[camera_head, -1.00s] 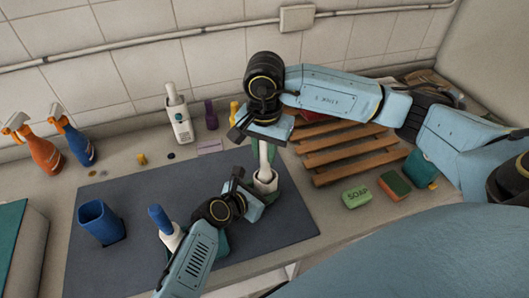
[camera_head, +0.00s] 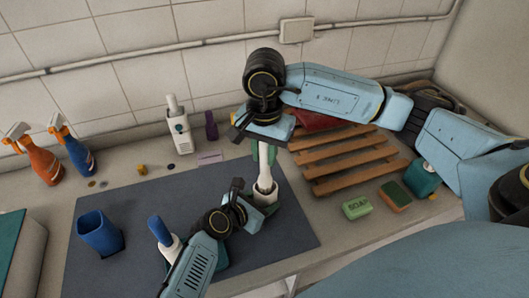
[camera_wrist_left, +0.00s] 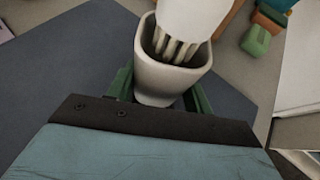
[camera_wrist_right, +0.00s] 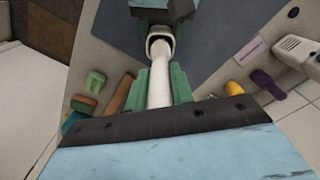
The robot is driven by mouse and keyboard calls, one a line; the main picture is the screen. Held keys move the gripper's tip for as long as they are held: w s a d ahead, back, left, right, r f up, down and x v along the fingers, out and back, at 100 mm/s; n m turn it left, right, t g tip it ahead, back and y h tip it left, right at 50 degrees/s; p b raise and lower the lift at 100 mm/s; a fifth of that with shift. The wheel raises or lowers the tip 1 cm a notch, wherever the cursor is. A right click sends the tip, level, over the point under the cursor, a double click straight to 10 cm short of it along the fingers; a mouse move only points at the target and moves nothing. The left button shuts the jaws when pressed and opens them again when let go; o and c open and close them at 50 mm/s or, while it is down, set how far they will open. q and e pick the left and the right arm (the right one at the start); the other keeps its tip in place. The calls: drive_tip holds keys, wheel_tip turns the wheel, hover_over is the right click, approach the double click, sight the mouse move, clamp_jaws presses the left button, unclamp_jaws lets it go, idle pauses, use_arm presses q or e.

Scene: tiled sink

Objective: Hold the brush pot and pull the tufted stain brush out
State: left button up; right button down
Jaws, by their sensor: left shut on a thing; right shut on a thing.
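The pale brush pot (camera_head: 266,197) stands on the dark mat, with my left gripper (camera_wrist_left: 160,92) shut around its outside. The white stain brush (camera_head: 264,172) stands nearly upright above the pot. My right gripper (camera_head: 264,152) is shut on its handle, which shows between the green fingers in the right wrist view (camera_wrist_right: 160,82). In the left wrist view, the wide white brush head (camera_wrist_left: 195,15) is above the pot's mouth. Its pale tufts (camera_wrist_left: 176,47) reach down inside the rim of the pot (camera_wrist_left: 165,78); their lower ends are hidden.
A blue cup (camera_head: 98,235) and a blue-handled item (camera_head: 160,229), partly behind my left arm, stand on the mat (camera_head: 140,205). Spray bottles (camera_head: 76,152) are at the left. A wooden rack (camera_head: 345,160), soap (camera_head: 357,207) and a sponge (camera_head: 395,195) lie right.

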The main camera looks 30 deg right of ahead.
use_arm(q)
drive_tip(key=o, duration=1.1)
drive_tip(key=shift+c, duration=0.2)
drive_tip(key=shift+a+r, duration=0.1)
drive_tip(key=v, duration=1.1)
drive_tip(key=shift+s+a+r, duration=0.1)
drive_tip(key=shift+s+a, duration=0.05)
drive_tip(key=shift+a, duration=0.1)
drive_tip(key=shift+r+p, duration=0.75)
use_arm(e)
wheel_tip(320, 180, up, 4)
drive_tip(key=shift+f, duration=0.1)
use_arm(q)
drive_tip(key=shift+s, duration=0.1)
